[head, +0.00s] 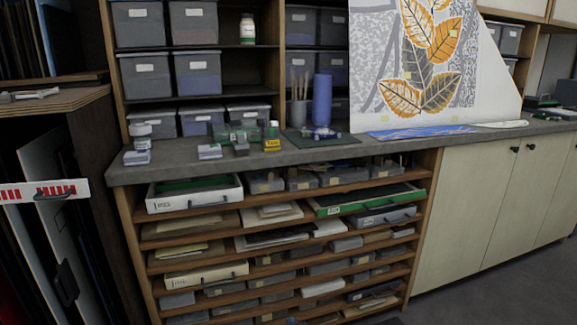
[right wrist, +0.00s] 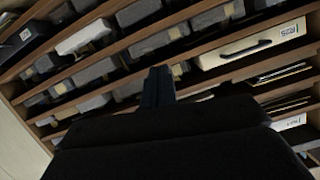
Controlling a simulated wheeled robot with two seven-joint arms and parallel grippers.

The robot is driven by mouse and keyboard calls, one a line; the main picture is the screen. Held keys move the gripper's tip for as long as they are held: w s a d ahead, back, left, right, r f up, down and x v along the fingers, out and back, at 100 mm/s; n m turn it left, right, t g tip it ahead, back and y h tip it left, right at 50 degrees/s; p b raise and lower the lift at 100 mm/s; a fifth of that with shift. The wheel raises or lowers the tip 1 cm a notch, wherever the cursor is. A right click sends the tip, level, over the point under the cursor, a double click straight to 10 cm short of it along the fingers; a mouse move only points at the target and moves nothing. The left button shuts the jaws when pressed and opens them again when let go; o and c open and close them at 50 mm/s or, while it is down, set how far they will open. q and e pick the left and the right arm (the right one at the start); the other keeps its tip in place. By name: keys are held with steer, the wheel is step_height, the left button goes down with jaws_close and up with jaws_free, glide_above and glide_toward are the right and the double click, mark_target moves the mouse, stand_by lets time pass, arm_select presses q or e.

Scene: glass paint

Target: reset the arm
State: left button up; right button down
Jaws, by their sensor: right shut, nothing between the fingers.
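My right gripper (right wrist: 158,88) shows in the right wrist view as two dark fingers pressed together, with nothing between them. Its dark body fills the lower middle of that view. The fingers point toward the shelf unit (right wrist: 205,88), whose boards run tilted across the picture; I cannot tell the exact gap. In the head view the right gripper is hardly to be made out at the bottom edge. My left gripper is not in view.
Cream cabinets (head: 500,195) stand right; open floor (head: 480,290) lies lower right.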

steer(key=s+d+f+g, duration=0.2)
steer(key=s+f, duration=0.7)
steer(key=s, duration=0.5)
steer(key=s+d+f+g+h, duration=0.1)
steer(key=s+f+g, duration=0.1)
steer(key=s+f, duration=0.95)
steer(key=s+d+f+g, duration=0.2)
steer(key=s+f, duration=0.3)
steer(key=s, duration=1.3)
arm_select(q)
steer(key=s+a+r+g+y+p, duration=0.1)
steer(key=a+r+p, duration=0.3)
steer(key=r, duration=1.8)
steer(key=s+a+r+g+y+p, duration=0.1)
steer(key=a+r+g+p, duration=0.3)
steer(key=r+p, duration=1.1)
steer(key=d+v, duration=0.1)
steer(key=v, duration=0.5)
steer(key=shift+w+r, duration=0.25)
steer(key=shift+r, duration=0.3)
arm_select(e)
steer(key=s+d+r+g+h, duration=0.1)
steer(key=d+r, duration=0.3)
steer(key=r, duration=1.7)
steer(key=d+r+g+h, duration=0.1)
steer(key=d+r+g, duration=0.2)
steer(key=r, duration=1.9)
steer(key=shift+s+d+r+g, duration=0.25)
steer(key=shift+s+d+g, duration=0.15)
steer(key=shift+g, duration=0.2)
